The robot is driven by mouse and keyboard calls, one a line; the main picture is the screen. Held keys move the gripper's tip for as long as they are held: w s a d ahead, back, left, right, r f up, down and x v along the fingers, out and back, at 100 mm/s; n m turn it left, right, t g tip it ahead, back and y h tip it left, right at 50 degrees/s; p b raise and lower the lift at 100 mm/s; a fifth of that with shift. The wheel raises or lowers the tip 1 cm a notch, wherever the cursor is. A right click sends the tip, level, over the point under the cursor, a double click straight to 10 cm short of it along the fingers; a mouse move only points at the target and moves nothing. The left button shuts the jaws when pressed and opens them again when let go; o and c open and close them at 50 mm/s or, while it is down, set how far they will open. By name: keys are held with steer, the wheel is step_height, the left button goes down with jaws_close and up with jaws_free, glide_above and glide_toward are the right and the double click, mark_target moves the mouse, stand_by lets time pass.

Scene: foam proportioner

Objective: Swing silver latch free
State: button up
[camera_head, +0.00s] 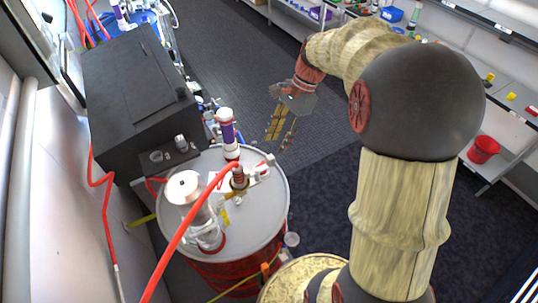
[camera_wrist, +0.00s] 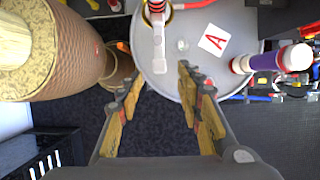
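No part is plainly marked as the silver latch. The likeliest is a pale grey lever (camera_wrist: 158,48) on the drum's fitting, which points toward my gripper in the wrist view. In the head view it seems to be the pale piece with a red end (camera_head: 262,171) beside the upright brass-coloured fitting (camera_head: 239,180). The fitting stands on the grey lid of a red drum (camera_head: 265,222). My gripper (camera_head: 281,128) hangs above and beyond the drum's right rim. Its yellow fingers (camera_wrist: 162,82) are apart with nothing between them, and the lever looks clear of them.
A red hose (camera_head: 188,222) arches over the lid to the fitting. A silver cylinder (camera_head: 184,187) and a purple-and-white cylinder (camera_head: 227,130) stand nearby. A black box (camera_head: 125,95) is at left. Dark carpet at right is open.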

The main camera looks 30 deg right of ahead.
mark_target(270, 156)
steer(key=p+x, duration=0.1)
steer(key=x, duration=0.6)
steer(key=shift+a+f, duration=0.1)
steer(key=shift+f, duration=0.15)
steer(key=shift+c, duration=0.2)
jaws_close()
